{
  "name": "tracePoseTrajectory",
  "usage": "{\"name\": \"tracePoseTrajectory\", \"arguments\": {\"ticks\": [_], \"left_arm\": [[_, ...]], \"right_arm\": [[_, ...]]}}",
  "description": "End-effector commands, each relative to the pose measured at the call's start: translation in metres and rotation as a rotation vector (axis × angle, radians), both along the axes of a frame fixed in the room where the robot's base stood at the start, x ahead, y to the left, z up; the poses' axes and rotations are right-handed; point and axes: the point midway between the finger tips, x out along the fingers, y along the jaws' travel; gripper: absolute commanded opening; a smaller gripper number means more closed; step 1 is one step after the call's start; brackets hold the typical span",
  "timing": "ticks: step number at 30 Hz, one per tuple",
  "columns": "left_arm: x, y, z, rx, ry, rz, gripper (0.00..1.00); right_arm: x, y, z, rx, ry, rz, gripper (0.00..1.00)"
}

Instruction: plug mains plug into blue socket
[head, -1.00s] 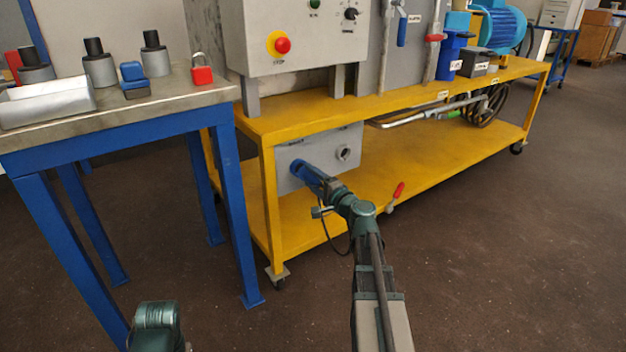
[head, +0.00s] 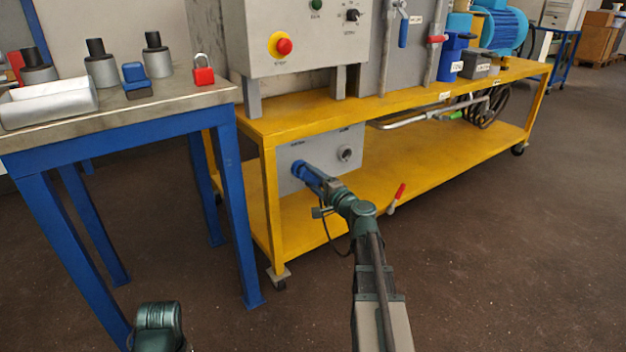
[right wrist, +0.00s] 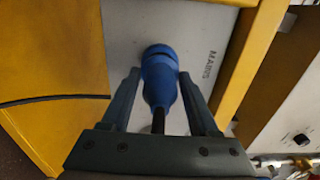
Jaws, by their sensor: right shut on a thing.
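The blue mains plug (right wrist: 160,85) points straight at the grey panel in the right wrist view, with its dark cable running back between my fingers. The blue socket (right wrist: 158,52) shows as a blue ring on the panel beside the word MAINS. The plug's front end meets this ring with no gap that I can see; how deep it sits is hidden. My right gripper (right wrist: 160,76) is shut on the plug, one finger on each side. In the head view the right gripper (head: 323,184) reaches the panel's blue fitting. My left gripper is out of view.
A red-handled tool (head: 397,196) lies by the lower shelf's edge. A blue-legged table (head: 170,107) stands left.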

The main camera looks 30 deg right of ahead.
Motion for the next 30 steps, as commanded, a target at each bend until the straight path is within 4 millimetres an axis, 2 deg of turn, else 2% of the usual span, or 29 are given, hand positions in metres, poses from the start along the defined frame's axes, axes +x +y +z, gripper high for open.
{"name": "tracePoseTrajectory", "arguments": {"ticks": [23,24,29,30], "left_arm": [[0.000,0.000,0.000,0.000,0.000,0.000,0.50],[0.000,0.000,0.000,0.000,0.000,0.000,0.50],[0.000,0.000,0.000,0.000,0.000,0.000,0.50],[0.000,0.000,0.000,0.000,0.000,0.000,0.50]], "right_arm": [[0.023,0.001,0.000,0.000,0.000,0.000,0.00],[0.022,0.001,0.000,0.000,0.000,-0.001,0.66],[0.022,0.002,0.000,0.000,0.000,0.000,0.95],[0.022,0.002,0.000,0.000,0.000,0.000,0.96]]}}
